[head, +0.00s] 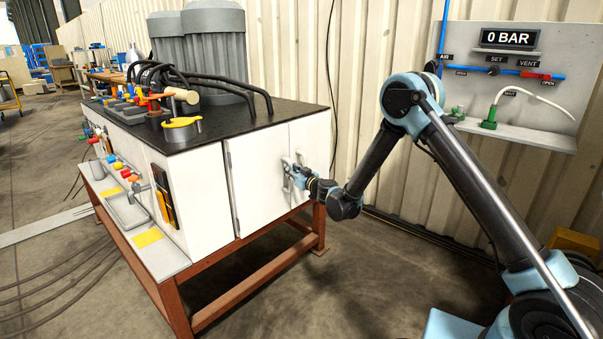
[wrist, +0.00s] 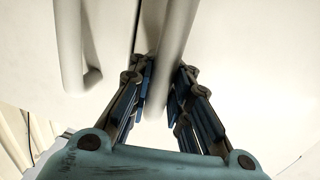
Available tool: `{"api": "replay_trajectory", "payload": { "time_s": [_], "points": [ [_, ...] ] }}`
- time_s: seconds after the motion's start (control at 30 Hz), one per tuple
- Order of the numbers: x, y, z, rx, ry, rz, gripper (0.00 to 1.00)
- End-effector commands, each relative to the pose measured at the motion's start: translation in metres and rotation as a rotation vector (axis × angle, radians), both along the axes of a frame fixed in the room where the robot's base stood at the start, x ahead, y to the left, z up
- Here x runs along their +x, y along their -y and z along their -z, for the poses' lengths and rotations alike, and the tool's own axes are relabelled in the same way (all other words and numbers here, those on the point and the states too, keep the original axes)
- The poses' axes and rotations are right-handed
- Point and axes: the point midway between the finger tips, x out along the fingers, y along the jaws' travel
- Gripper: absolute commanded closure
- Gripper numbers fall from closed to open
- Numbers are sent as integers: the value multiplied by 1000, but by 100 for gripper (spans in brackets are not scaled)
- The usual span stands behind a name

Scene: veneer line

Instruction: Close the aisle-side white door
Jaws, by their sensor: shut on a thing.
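Two white doors are side by side on the near end of the white cabinet. The left one, taken as the aisle-side door (head: 257,185), and the right door (head: 311,150) look closed or nearly so; I cannot tell whether a small gap remains. Each has an upright bar handle by the middle seam. My gripper (head: 291,174) is at the handles, seemingly at the left door's handle (head: 286,165). In the wrist view my gripper (wrist: 162,85) has its fingers on both sides of a pale bar handle (wrist: 174,40), shut on it. The second handle (wrist: 72,50) stands free beside it.
The cabinet's black top (head: 235,118) carries tools and hoses. A rust-coloured frame (head: 255,275) supports it. A grey panel with a "0 BAR" display (head: 508,38) hangs on the ribbed wall at right. Floor before the doors (head: 330,290) is clear.

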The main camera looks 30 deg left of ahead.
Motion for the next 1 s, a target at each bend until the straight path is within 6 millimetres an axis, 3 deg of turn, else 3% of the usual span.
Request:
{"api": "replay_trajectory", "payload": {
  "time_s": [0.1, 0.13, 0.2, 0.67, 1.0],
  "points": [
    [-1, 1, 0, 0, 0, 0, 100],
    [-1, 1, 0, 0, 0, 1, 79],
    [-1, 1, 0, 0, 0, 1, 63],
    [-2, 8, 0, 0, 0, 3, 62],
    [-23, 62, 0, 0, -2, 3, 62]
  ]
}}
